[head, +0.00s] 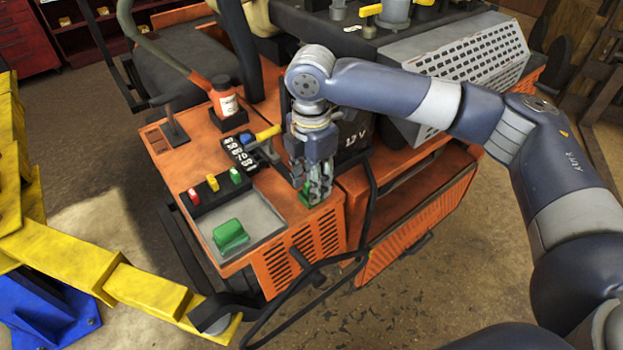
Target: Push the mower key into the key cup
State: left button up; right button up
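My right gripper (314,192) points down at the front right corner of the mower's orange console (190,160), its fingertips at or just above the surface. A small green piece (307,201) shows at and between the fingertips. I cannot tell whether it is the mower key or the key cup, or whether the fingers hold it. The fingers hide most of that spot. My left gripper is not in view.
A grey tray with a green block (230,236) lies left of my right gripper, near small red, yellow and green pieces. A yellow-handled lever (262,135), an orange bottle (224,100) and a black 12 V battery (352,135) stand close. Yellow lift arms (90,265) cross the left.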

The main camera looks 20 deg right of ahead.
jog(key=shift+r, duration=0.15)
notch_tip(320, 180, up, 12)
dwell(0.4)
jog(key=shift+f, duration=0.2)
